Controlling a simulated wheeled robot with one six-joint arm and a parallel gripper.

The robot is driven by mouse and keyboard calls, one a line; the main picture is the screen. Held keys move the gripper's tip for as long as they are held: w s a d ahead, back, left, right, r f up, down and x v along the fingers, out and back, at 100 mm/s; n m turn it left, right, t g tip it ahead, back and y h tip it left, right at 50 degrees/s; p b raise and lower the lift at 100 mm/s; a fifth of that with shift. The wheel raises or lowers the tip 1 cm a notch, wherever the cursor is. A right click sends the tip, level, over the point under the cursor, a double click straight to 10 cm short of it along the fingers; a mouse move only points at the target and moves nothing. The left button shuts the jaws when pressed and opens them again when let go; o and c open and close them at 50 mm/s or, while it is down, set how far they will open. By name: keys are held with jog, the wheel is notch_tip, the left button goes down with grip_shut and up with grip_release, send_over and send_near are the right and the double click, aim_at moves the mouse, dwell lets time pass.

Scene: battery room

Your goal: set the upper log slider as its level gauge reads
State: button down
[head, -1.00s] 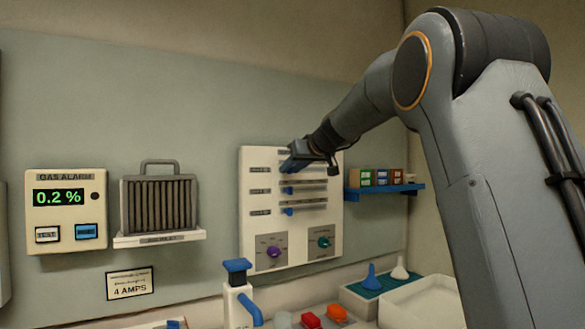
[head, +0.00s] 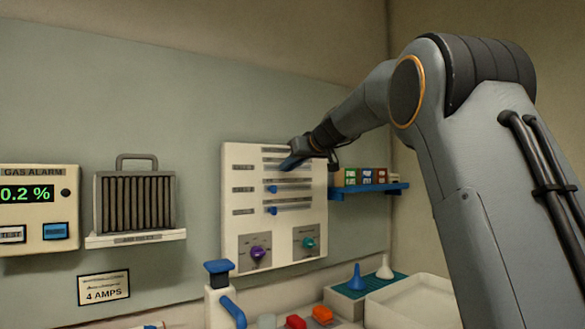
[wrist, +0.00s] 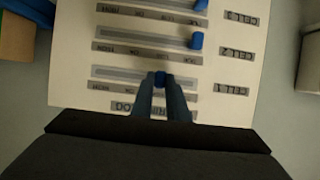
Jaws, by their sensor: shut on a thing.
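The white log panel (head: 235,225) hangs on the wall in the head view, with three slider rows and two knobs below. My gripper (head: 286,164) is at the upper row and covers part of it. In the wrist view, where the panel shows upside down, my gripper (wrist: 160,88) is shut on the blue upper slider knob (wrist: 160,76). That knob stands near the middle of its slot (wrist: 120,76), beside the label ending in 1. The middle slider knob (wrist: 197,40) and the lower slider knob (wrist: 201,5) stand at one end of their slots. I cannot make out a level gauge.
A purple knob (head: 258,252) and a teal knob (head: 308,243) sit low on the panel. A blue shelf (head: 365,189) with small boxes is close on the right. A gas alarm (head: 35,235) reading 0.2 % and a grille unit are left.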

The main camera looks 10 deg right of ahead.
jog(key=c, duration=1.7)
grip_release()
jog(key=shift+s, duration=0.1)
jog(key=b+v, duration=0.2)
jog(key=v, duration=0.5)
jog(key=shift+s+d+r+b, duration=0.1)
jog(key=shift+s+r+b, duration=0.1)
jog(key=shift+s+b, duration=0.1)
